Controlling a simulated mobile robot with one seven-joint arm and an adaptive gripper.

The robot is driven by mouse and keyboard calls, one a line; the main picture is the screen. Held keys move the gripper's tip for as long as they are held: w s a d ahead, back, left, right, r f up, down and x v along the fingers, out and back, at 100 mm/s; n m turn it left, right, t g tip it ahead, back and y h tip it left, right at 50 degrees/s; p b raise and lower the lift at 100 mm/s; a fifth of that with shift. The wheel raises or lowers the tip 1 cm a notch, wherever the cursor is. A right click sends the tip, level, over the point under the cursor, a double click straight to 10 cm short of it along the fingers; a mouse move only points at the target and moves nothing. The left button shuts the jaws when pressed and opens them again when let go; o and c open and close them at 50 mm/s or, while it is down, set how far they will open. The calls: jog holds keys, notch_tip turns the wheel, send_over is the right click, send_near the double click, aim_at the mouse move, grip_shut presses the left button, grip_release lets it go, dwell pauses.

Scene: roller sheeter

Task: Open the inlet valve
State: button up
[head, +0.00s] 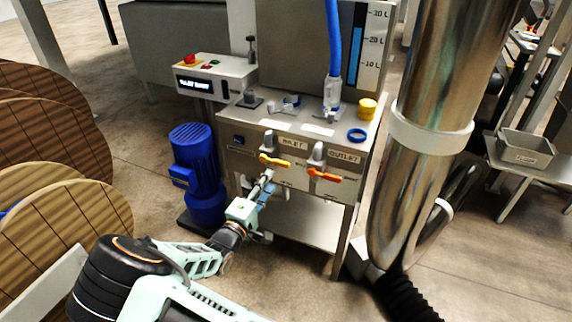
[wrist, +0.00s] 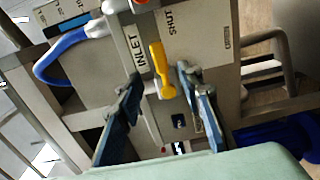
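The inlet valve has a yellow lever (head: 275,161) under the INLET label (head: 292,143) on the machine's front panel. The lever lies roughly level across the panel. In the wrist view, the yellow lever (wrist: 161,72) shows between the INLET label (wrist: 134,49) and the word SHUT (wrist: 170,21). My gripper (head: 267,178) is just below and in front of the lever. In the wrist view, my gripper (wrist: 160,75) is open, with one finger on each side of the lever. I see no clear contact, and the remaining depth is hard to judge.
The outlet valve's orange-red lever (head: 325,175) is close on the right. A blue motor (head: 197,175) stands left of the panel, below a control box (head: 215,75). A large metal duct (head: 425,130) rises at the right. Wooden reels (head: 60,215) stand at the left.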

aim_at(281, 165)
jog(key=b+x, duration=0.1)
jog(key=x, duration=0.9)
jog(key=shift+w+d+b, duration=0.15)
jog(key=shift+w+b, duration=0.1)
jog(key=shift+b, duration=0.15)
grip_shut()
